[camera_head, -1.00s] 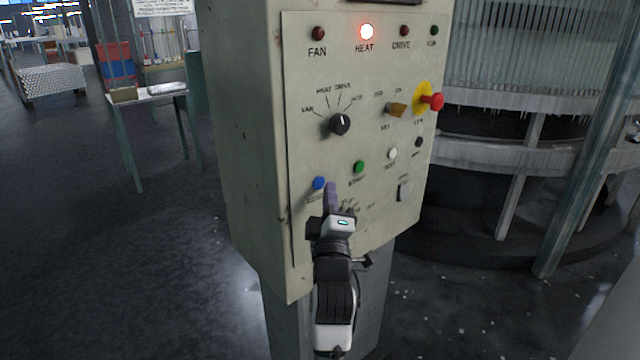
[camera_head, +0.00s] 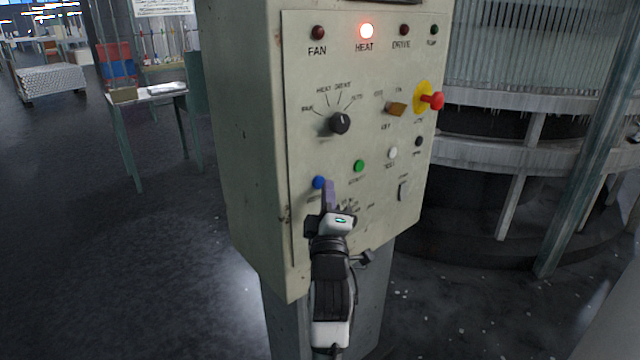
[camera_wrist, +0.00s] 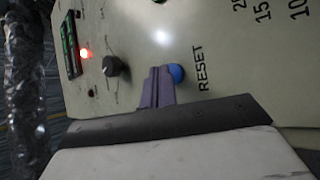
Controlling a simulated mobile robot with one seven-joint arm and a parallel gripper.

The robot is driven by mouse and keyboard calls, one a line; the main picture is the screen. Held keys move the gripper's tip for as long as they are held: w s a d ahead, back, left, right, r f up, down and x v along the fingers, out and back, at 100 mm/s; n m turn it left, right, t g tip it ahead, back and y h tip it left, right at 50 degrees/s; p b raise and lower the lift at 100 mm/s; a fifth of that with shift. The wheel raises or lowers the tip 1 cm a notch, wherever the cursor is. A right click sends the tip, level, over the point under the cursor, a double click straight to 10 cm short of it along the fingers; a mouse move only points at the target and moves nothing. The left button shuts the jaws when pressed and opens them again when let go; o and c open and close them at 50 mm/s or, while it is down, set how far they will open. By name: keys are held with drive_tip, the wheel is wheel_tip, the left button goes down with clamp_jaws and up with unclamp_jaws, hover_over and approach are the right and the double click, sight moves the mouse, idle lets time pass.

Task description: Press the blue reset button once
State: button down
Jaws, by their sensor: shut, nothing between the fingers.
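The blue reset button (camera_head: 319,182) sits low on the left of the beige control panel (camera_head: 300,230). My gripper (camera_head: 328,186) is shut and empty, with its purple fingers just right of the button in the head view. In the wrist view the blue button (camera_wrist: 177,73) shows beside the fingertips (camera_wrist: 160,72), which partly cover it, and the word RESET is printed next to it. I cannot tell whether the fingers touch the button or the panel.
Near the blue button are a green button (camera_head: 359,166), a white button (camera_head: 392,153) and a black knob (camera_head: 340,123). A red emergency knob (camera_head: 432,100) sticks out at the upper right. The red HEAT lamp (camera_head: 367,31) is lit. Open floor lies to the left.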

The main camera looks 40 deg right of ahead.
drive_tip(key=shift+w, duration=0.5)
idle(0.6)
idle(0.3)
drive_tip(key=shift+s+b, duration=0.6)
drive_tip(key=shift+s, duration=0.2)
drive_tip(key=shift+s+d+b, duration=0.2)
drive_tip(key=shift+s+b, duration=1.15)
drive_tip(key=shift+s, duration=1.15)
